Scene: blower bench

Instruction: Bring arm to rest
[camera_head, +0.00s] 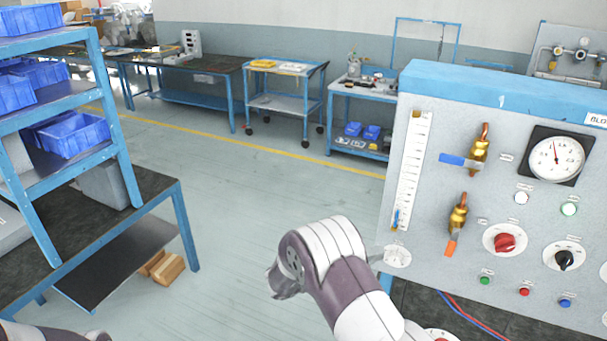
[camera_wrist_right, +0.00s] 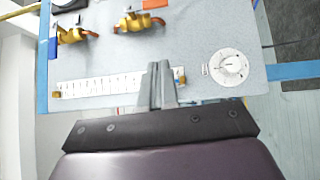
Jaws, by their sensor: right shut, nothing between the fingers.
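My right arm (camera_head: 335,265), white and purple-grey, rises from the bottom middle in the head view, bent at its top, just left of the blower panel (camera_head: 480,215). In that view its fingers are mostly hidden behind the arm. In the right wrist view my right gripper (camera_wrist_right: 161,68) shows its two grey fingers pressed together, with nothing between them. They overlap the lower edge of the panel in that view, near the end of the white scale strip (camera_wrist_right: 105,85). Only a bit of my left arm shows at the bottom left; its gripper is out of view.
The panel carries a gauge (camera_head: 556,159), a blue-handled valve (camera_head: 479,150), an orange-handled valve (camera_head: 457,217) and a red knob (camera_head: 504,242). A blue shelf rack (camera_head: 115,120) with bins stands left. A blue cart (camera_head: 285,103) stands behind. The floor between is open.

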